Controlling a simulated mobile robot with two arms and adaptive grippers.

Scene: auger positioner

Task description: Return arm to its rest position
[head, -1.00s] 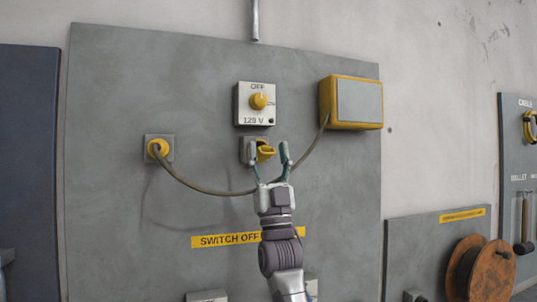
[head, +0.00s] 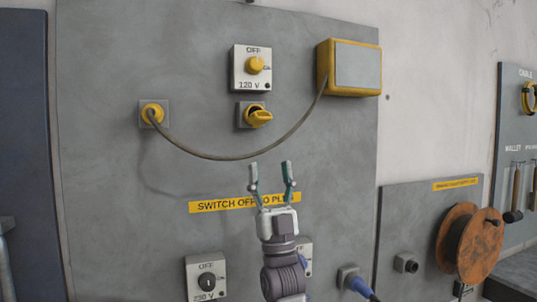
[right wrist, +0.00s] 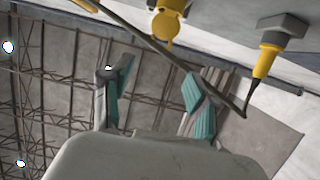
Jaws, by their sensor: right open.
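My right gripper (head: 271,178) is open and empty, with teal pads on its fingers. It stands in front of the grey panel, over the yellow "SWITCH OFF" label (head: 222,204) and below the yellow-flapped socket (head: 259,116). In the right wrist view the open fingers (right wrist: 155,95) have nothing between them. The cable (head: 225,157) hangs in a curve above the fingertips, from the yellow plug (head: 152,115) at left to the yellow box (head: 350,68) at right. My left gripper is not in view.
The 120 V switch box (head: 251,69) is above the socket. Lower down are a 230 V switch box (head: 206,277) and a blue plug (head: 356,284). A cable reel (head: 468,243) and hanging mallets (head: 516,195) are at right.

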